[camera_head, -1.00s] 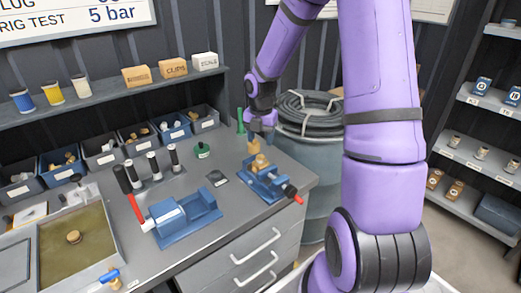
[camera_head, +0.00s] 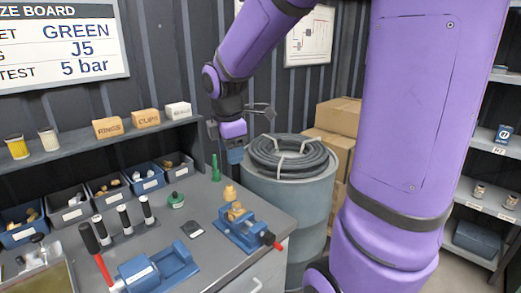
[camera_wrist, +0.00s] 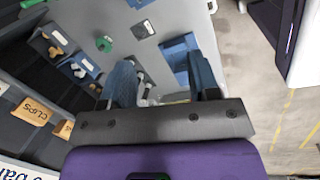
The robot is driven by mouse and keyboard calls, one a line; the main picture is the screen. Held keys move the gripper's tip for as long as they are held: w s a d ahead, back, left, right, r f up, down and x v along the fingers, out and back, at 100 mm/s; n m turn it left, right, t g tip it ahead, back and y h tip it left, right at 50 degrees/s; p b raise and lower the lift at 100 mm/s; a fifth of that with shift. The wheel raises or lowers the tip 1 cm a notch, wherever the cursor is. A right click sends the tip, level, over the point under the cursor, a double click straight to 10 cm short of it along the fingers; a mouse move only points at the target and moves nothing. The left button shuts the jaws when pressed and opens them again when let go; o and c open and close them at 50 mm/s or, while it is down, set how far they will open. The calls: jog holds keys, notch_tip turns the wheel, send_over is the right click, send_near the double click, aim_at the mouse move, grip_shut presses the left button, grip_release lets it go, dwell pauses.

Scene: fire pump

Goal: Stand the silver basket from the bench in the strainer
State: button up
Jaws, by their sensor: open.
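Three upright silver-and-black cylinders (camera_head: 125,219) stand in a row on the bench; I cannot tell whether one is the silver basket. A brass fitting (camera_head: 235,211), possibly the strainer, is in a blue vise (camera_head: 248,233) near the bench's right end. My gripper (camera_head: 233,155) is raised above the back right of the bench, beside the coiled hose. It is open and clear of the vise. In the wrist view its two blue fingers (camera_wrist: 162,85) are spread apart, with a pale, unclear patch between them in the background.
A drum (camera_head: 290,200) topped with coiled black hose (camera_head: 288,155) stands right of the bench. Bins (camera_head: 145,178) line the bench's back.

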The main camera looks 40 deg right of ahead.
jog(key=s+a+r+m+t, duration=0.1)
jog(key=s+a+r+m, duration=0.2)
jog(key=s+m, duration=0.4)
jog(key=s+a+r+m+t+y, duration=0.1)
jog(key=s+r+m, duration=0.4)
jog(key=s, duration=0.6)
jog(key=a+m+t, duration=0.1)
jog(key=a+m, duration=0.1)
jog(key=shift+m+t, duration=0.3)
jog(key=shift+m, duration=0.1)
